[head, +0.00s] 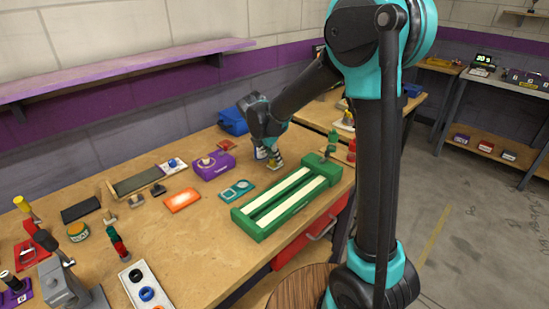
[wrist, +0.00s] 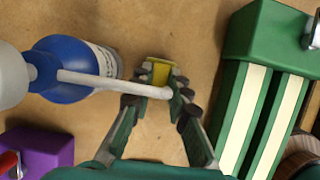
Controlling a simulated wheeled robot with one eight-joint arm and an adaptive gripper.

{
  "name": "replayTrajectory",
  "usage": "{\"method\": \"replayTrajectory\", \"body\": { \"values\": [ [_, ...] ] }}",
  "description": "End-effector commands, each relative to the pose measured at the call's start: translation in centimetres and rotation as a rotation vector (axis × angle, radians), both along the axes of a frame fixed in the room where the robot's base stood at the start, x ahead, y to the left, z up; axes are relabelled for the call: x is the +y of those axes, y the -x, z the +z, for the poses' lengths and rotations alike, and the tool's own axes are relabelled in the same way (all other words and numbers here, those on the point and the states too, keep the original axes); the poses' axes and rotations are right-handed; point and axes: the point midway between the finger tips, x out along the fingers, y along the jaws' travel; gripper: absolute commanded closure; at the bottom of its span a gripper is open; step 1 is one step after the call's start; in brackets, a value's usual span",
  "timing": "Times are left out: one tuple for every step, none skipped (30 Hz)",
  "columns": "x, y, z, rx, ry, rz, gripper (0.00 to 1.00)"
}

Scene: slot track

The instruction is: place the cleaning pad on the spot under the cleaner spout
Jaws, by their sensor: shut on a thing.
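In the wrist view a small yellow cleaning pad (wrist: 160,72) sits between the tips of my gripper (wrist: 161,80), which is shut on it. My gripper also shows in the head view (head: 274,162), low over the wooden table near the green track. The cleaner is a blue bottle (wrist: 66,68) with a pale label, standing left of my gripper in the wrist view. Its white spout (wrist: 115,84) reaches right and crosses over my fingers, its tip just nearer the camera than the pad. The spot under the spout is hidden, and I cannot tell whether the pad touches the table.
The green slot track (head: 238,222) with two cream strips lies close on the right in the wrist view. A purple box (head: 213,166) and a teal item (head: 237,190) lie nearby. A blue bin (head: 233,121) stands behind. Some bare table lies around the pad.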

Motion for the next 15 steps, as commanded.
{"method": "replayTrajectory", "body": {
  "values": [
    [0.00, 0.01, 0.01, 0.000, 0.000, 0.000, 1.00],
    [0.00, 0.01, 0.02, 0.000, 0.000, 0.000, 1.00],
    [0.00, 0.01, 0.02, 0.000, 0.000, 0.000, 1.00],
    [0.00, 0.02, 0.03, 0.000, 0.000, 0.000, 1.00],
    [0.00, 0.02, 0.03, 0.000, 0.000, 0.000, 1.00],
    [0.01, 0.01, -0.02, 0.000, 0.000, 0.000, 1.00],
    [0.01, 0.01, -0.08, 0.000, 0.000, 0.000, 1.00],
    [0.01, 0.01, -0.16, 0.000, 0.000, 0.000, 1.00],
    [0.02, 0.00, -0.28, 0.000, 0.000, 0.000, 1.00],
    [0.02, 0.00, -0.22, 0.000, 0.000, 0.000, 0.80],
    [0.02, 0.00, -0.22, 0.000, 0.000, 0.000, 0.76],
    [0.01, 0.01, -0.22, 0.000, 0.000, 0.000, 0.71],
    [0.01, 0.01, -0.22, 0.000, 0.000, 0.000, 0.68],
    [0.01, 0.01, -0.22, 0.000, 0.000, 0.000, 0.64],
    [0.01, 0.01, -0.21, 0.000, 0.000, 0.000, 0.63]
  ]
}}
